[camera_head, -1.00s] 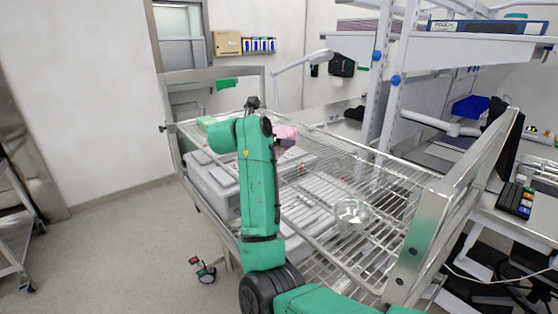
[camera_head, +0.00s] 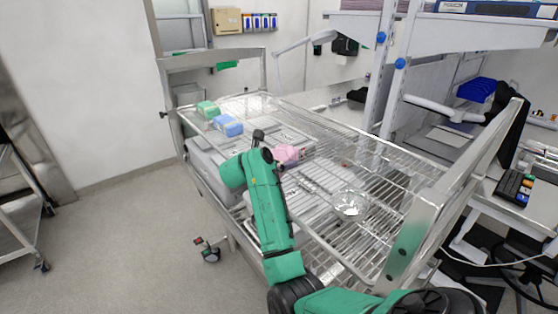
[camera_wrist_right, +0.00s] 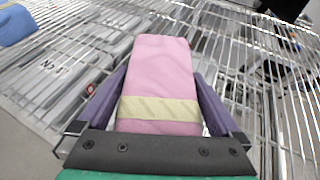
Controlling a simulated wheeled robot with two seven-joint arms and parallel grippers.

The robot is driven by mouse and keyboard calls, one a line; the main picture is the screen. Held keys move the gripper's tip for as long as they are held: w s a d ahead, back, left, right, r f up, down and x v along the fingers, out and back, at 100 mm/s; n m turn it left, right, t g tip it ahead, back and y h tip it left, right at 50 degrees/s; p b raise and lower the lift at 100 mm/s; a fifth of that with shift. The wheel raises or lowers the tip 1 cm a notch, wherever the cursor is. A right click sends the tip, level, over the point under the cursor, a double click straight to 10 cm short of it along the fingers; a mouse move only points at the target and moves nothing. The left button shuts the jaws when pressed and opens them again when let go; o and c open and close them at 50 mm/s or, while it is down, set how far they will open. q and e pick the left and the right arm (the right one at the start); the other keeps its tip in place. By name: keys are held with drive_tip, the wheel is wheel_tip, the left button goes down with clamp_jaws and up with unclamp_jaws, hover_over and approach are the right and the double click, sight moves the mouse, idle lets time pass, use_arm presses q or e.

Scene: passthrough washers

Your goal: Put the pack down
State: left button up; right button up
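A pink pack (camera_head: 287,153) with a pale yellow band is at the end of my right arm, over the wire shelf of the cart. In the right wrist view the pack (camera_wrist_right: 158,75) lies lengthwise between the two purple fingers of my right gripper (camera_wrist_right: 160,85), which press against its sides. In the head view my wrist hides most of the gripper. I cannot tell whether the pack's underside touches the wire shelf (camera_head: 325,235). My left gripper is not in view.
A blue pack (camera_head: 228,125) and a green pack (camera_head: 207,109) sit at the shelf's far left. A shiny bowl (camera_head: 349,205) stands right of my arm. Grey bins (camera_head: 208,170) are on the level below. Raised metal frames close the cart's two ends.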

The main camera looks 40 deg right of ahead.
drive_tip(key=shift+r, duration=0.1)
drive_tip(key=b+v, duration=0.6)
drive_tip(key=v, duration=0.5)
drive_tip(key=shift+s+a+b, duration=0.15)
drive_tip(key=shift+a+b, duration=0.2)
drive_tip(key=shift+a+r, duration=0.15)
drive_tip(key=shift+r, duration=0.1)
